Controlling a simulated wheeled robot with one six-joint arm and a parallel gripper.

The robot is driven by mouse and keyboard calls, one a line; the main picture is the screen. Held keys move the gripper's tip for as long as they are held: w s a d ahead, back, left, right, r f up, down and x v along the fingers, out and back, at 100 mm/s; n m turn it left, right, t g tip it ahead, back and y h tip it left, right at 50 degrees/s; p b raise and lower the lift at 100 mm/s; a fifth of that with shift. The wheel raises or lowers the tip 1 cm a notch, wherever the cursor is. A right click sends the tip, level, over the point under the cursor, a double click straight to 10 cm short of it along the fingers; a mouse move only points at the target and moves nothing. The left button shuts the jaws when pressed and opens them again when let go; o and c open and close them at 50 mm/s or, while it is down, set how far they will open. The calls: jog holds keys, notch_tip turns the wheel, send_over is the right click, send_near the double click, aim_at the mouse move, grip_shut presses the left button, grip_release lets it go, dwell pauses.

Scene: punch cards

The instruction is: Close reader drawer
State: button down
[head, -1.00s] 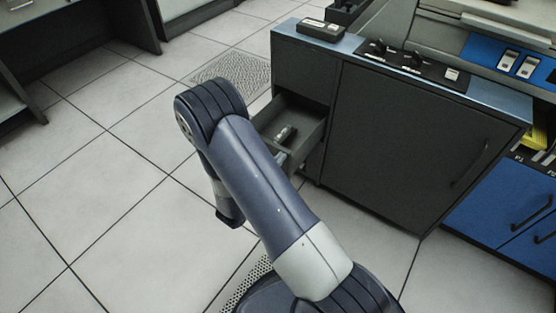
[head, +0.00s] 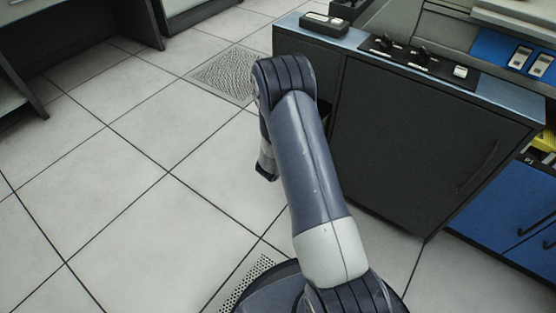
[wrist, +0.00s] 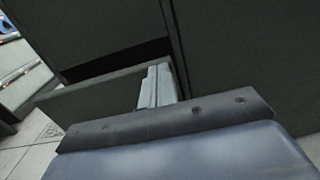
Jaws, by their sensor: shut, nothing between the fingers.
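The reader drawer (wrist: 92,98) shows in the wrist view as a dark grey front panel, with a dark gap above it against the cabinet. It looks still partly open; how far I cannot tell. In the head view my arm hides almost all of it. My gripper (wrist: 158,86) is shut and empty, its pale grey fingers reaching to the drawer front near its right end. Whether they touch it is not clear. In the head view the fingers are hidden behind my arm.
The dark cabinet (head: 415,150) stands to the right of my arm, with a small box (head: 325,24) and a switch panel (head: 420,60) on top. Blue drawers (head: 510,220) stand farther right. The tiled floor (head: 100,190) to the left is clear.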

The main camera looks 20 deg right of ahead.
jog(key=shift+b+x, duration=0.35)
jog(key=shift+x, duration=2)
